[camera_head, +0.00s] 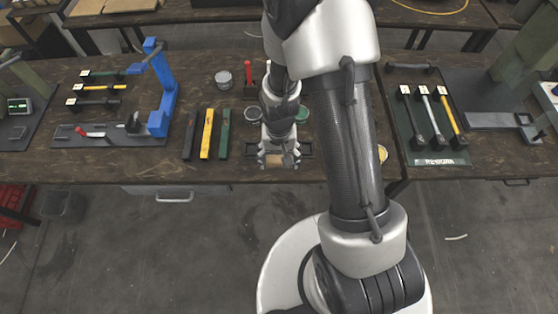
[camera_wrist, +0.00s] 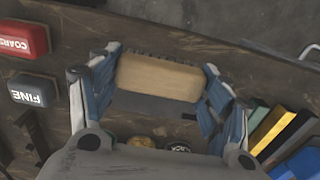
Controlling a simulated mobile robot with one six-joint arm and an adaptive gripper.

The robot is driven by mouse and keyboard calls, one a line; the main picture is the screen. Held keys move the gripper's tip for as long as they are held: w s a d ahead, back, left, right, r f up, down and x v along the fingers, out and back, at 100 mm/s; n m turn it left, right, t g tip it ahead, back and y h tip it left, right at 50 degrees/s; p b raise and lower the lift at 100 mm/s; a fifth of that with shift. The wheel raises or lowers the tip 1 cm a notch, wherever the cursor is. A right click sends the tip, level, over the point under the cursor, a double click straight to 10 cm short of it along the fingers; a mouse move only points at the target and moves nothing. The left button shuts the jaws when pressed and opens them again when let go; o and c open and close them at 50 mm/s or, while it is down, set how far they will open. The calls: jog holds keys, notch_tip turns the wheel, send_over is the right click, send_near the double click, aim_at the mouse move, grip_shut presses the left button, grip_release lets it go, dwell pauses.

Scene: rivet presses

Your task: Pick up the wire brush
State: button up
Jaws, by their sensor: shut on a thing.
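The wire brush (camera_wrist: 160,77) has a tan wooden block, with a row of dark bristles along its upper edge in the wrist view. It lies crosswise between the two blue-lined fingers of my gripper (camera_wrist: 158,84), one at each end of the block. In the head view my gripper (camera_head: 279,157) is over the front part of the middle bench, and the brush (camera_head: 280,160) shows as a small tan patch between the fingers. My gripper is shut on the brush. I cannot tell how far the brush is above the bench.
Red COARSE (camera_wrist: 20,37) and dark FINE (camera_wrist: 34,91) blocks lie to the left in the wrist view. Several coloured bars (camera_head: 206,133) lie left of my gripper. A blue stand (camera_head: 163,95) is farther left. A green tool mat (camera_head: 439,157) lies right, beyond my arm.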

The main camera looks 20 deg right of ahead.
aim_at(280, 157)
notch_tip(280, 157, up, 16)
jog(key=p, duration=0.4)
jog(key=o, duration=0.6)
jog(key=shift+c, duration=0.2)
jog(key=c, duration=0.4)
jog(key=shift+d, duration=0.1)
